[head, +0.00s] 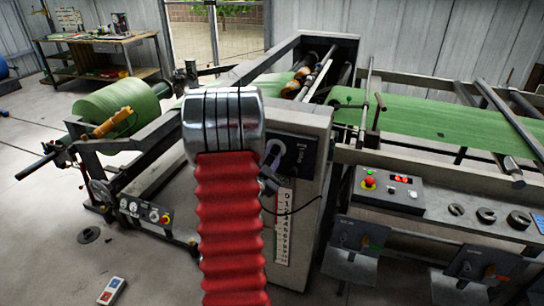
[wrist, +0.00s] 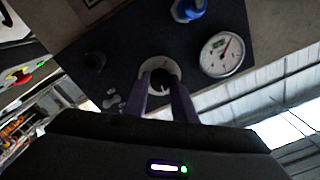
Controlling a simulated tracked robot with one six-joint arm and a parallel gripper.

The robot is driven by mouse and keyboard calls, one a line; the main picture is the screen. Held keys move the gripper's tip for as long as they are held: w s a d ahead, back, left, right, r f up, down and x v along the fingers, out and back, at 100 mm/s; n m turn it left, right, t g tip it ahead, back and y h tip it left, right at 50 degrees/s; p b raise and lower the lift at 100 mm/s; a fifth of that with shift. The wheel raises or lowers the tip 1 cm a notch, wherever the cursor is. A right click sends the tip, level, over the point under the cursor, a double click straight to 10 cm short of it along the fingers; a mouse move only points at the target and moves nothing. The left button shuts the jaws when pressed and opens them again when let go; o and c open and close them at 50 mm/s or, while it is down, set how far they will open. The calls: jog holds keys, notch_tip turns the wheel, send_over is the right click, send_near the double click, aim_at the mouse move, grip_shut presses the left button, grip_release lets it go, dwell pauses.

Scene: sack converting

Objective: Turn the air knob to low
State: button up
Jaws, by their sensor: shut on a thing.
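The air knob (wrist: 160,82) is a small dark knob on a pale round plate, set in a dark panel (wrist: 125,50) in the wrist view. A light pointer mark shows faintly on it; the scale lettering is too small to read. My gripper (wrist: 161,88) has its two purple fingers on either side of the knob, shut on it. In the head view, my red arm and its chrome ring stand in front of the machine and hide most of the gripper and the knob. Part of a dark panel (head: 297,150) shows just right of the ring.
In the wrist view, a round white gauge (wrist: 223,53) and a blue fitting (wrist: 188,10) sit close to the knob. In the head view, a control box (head: 388,190) with a red button stands right, and a green roll (head: 115,108) left.

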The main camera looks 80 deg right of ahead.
jog(key=n, duration=0.7)
jog(key=shift+a+f+n+t, duration=0.1)
jog(key=shift+f+n+t, duration=0.2)
jog(key=shift+n, duration=0.1)
jog(key=n, duration=0.3)
jog(key=shift+s+n+y, duration=0.1)
jog(key=shift+n+y, duration=0.2)
jog(key=shift+n, duration=0.1)
jog(key=n, duration=0.3)
jog(key=shift+n, duration=0.3)
jog(key=n, duration=0.6)
jog(key=shift+r, duration=0.1)
jog(key=n, duration=0.6)
jog(key=shift+r+y, duration=0.1)
jog(key=shift+y, duration=0.2)
jog(key=shift+s, duration=0.1)
jog(key=o, duration=0.7)
jog(key=shift+c, duration=0.2)
jog(key=o, duration=0.4)
jog(key=shift+r, duration=0.2)
